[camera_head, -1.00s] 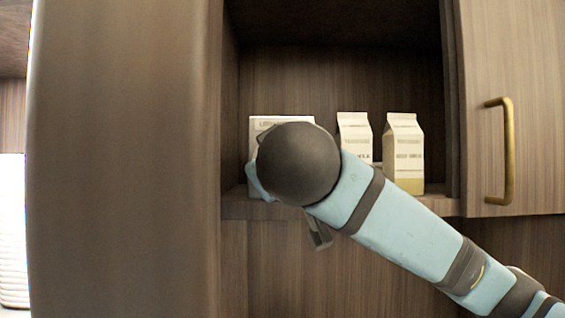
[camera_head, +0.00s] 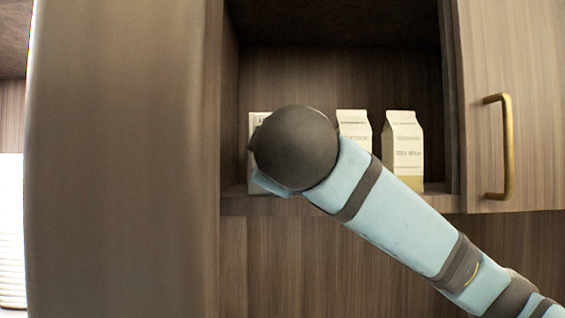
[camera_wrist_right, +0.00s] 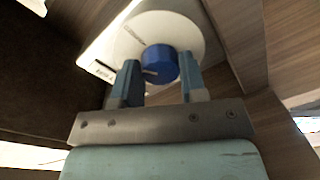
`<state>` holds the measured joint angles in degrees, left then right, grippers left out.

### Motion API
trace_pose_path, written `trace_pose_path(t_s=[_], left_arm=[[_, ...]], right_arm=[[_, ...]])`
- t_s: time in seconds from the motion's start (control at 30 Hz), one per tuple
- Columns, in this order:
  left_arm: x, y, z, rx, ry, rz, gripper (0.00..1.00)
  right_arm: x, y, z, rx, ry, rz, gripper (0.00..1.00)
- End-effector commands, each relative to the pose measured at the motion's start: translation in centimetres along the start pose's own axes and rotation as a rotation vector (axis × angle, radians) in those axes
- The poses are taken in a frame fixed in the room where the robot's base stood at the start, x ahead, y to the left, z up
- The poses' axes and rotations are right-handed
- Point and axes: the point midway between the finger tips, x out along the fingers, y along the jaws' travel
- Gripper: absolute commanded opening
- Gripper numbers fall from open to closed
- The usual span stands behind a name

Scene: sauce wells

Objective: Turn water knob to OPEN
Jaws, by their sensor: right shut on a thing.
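The water knob (camera_wrist_right: 160,64) is blue and round, on a white round dial (camera_wrist_right: 188,33) in the right wrist view. Small print on the dial is too blurred to read. My right gripper (camera_wrist_right: 158,78) has one finger on each side of the knob and is shut on it. A dark pointer line shows on the knob's face, pointing roughly left. In the head view my right arm's dark round joint hides the gripper and the knob. The edge of a white panel (camera_head: 253,160) shows behind that joint. My left gripper is in neither view.
Two white cartons (camera_head: 404,150) (camera_head: 353,128) stand on the cabinet shelf, right of the joint. A cabinet door with a brass handle (camera_head: 507,148) is at the right. A wide wooden panel (camera_head: 120,160) fills the left side.

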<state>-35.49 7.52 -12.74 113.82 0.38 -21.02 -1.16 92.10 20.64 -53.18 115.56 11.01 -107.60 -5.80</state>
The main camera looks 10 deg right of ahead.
Motion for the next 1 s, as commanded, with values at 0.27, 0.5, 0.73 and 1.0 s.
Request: trace_pose_path(t_s=[0.27,0.5,0.73,1.0], left_arm=[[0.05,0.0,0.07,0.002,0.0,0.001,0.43],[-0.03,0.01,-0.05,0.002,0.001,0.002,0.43],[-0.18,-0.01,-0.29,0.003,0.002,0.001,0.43],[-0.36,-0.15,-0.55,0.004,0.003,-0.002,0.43]], right_arm=[[-0.03,0.05,-0.07,-0.262,-0.013,-0.009,0.15],[-0.04,0.12,-0.13,-0.491,-0.025,-0.016,0.15],[-0.03,0.15,-0.15,-0.705,-0.037,-0.023,0.15],[-0.02,0.06,-0.17,-0.911,-0.049,-0.033,0.15]])
